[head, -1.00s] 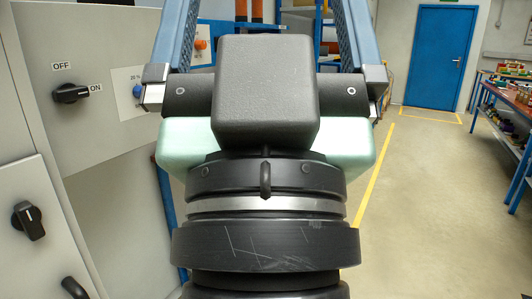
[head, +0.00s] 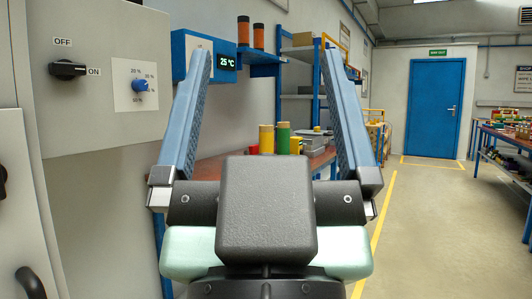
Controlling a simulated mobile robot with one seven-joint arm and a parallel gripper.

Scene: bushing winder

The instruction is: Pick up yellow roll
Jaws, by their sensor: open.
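A small yellow piece (head: 295,146) shows to the right of the green roll. My gripper (head: 266,75) is open, with its two blue fingers wide apart and nothing between them. The fingers frame the rolls in the picture, but the rolls stand farther away. The gripper body hides part of the table.
A grey cabinet with a switch (head: 68,69) and a blue knob (head: 139,85) stands close on the left. Blue shelves (head: 262,68) hold orange rolls at the back. A workbench (head: 508,138) stands at the right. The floor (head: 425,225) between is clear up to the blue door (head: 436,108).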

